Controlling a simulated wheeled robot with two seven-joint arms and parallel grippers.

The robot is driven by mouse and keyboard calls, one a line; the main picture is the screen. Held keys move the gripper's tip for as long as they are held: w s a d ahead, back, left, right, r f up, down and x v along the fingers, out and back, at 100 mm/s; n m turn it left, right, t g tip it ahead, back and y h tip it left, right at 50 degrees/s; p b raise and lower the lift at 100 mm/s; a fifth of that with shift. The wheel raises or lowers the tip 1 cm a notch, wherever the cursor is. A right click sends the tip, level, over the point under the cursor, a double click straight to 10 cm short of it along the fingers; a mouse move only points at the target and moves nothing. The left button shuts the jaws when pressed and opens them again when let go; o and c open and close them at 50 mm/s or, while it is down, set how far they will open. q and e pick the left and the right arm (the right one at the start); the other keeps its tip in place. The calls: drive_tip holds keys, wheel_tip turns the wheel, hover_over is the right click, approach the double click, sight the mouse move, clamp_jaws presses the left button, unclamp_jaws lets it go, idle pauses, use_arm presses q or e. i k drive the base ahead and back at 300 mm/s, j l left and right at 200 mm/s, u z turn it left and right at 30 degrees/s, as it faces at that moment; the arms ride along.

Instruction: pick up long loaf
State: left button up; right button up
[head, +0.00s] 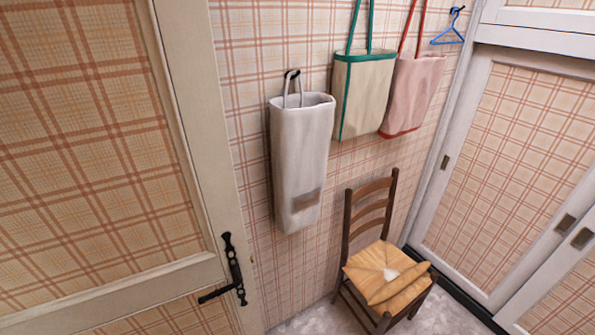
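A long tan, golden-brown shape that looks like the long loaf (401,287) lies across the front right part of a woven chair seat (365,263). Its colour is close to that of the seat, so its outline is hard to make out. Neither of my grippers is in view.
The brown wooden chair (372,208) stands against the plaid wall. A white bag (300,150), a beige bag with green trim (364,95), a pink bag (412,95) and a blue hanger (447,38) hang above. A door (197,120) is at left, sliding panels (505,170) at right.

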sight(399, 284)
drive_tip(key=i+l+z, duration=0.1)
drive_tip(key=l+z, duration=0.15)
drive_tip(key=z, duration=0.2)
drive_tip(key=i+l+z, duration=0.1)
drive_tip(key=l+z, duration=0.15)
drive_tip(key=z, duration=0.2)
drive_tip(key=i+l+u, duration=0.1)
drive_tip(key=u, duration=0.65)
